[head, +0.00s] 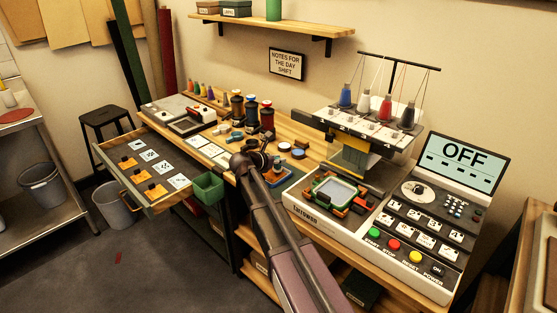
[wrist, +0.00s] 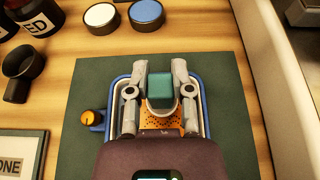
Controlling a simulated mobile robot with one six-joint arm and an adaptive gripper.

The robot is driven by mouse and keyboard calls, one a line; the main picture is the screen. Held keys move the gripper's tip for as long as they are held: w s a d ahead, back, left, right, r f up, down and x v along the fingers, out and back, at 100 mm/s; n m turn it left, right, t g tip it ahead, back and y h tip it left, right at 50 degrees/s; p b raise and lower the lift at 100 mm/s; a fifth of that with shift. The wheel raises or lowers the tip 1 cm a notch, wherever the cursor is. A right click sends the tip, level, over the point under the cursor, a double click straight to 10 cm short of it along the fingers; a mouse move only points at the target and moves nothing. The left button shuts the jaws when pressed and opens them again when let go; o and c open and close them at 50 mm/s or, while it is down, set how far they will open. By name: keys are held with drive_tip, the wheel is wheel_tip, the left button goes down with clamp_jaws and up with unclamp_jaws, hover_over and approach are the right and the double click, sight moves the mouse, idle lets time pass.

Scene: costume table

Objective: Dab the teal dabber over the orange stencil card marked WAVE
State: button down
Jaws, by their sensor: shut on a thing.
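In the wrist view my gripper (wrist: 160,88) is shut on the teal dabber (wrist: 160,87), with a finger on each side of it. Below the dabber an orange stencil card (wrist: 160,126) with small dark holes lies in a blue-rimmed tray (wrist: 204,118). The fingers and dabber cover much of the card, and its marking is not legible. I cannot tell whether the dabber touches the card. In the head view my gripper (head: 259,163) is over the workbench and the arm hides much of it; the blue tray (head: 285,181) shows just beside it.
The tray sits on a dark green mat (wrist: 80,110); an orange-topped knob (wrist: 94,117) is at its left. White (wrist: 100,16) and blue (wrist: 147,13) round pads lie beyond. An open drawer (head: 150,171) holds orange and white cards. The embroidery machine (head: 345,222) stands at right.

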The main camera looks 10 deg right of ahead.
drive_tip(key=shift+s+f+b, duration=0.1)
drive_tip(key=shift+f+b, duration=0.35)
idle(1.8)
drive_tip(key=shift+r+p, duration=3.55)
drive_tip(key=shift+f, duration=0.25)
drive_tip(key=shift+w+a+f+b, duration=0.1)
drive_tip(key=shift+a+f+b, duration=0.15)
drive_tip(key=shift+f+b, duration=0.7)
drive_tip(key=shift+w+a+f+b, duration=0.15)
drive_tip(key=shift+a+f+b, duration=0.05)
drive_tip(key=shift+f+b, duration=0.75)
drive_tip(key=shift+w+a+f+b, duration=0.1)
drive_tip(key=shift+a+f+b, duration=0.15)
drive_tip(key=shift+f+b, duration=0.7)
drive_tip(key=shift+r, duration=0.1)
drive_tip(key=shift+f+b, duration=0.55)
drive_tip(key=shift+b, duration=0.15)
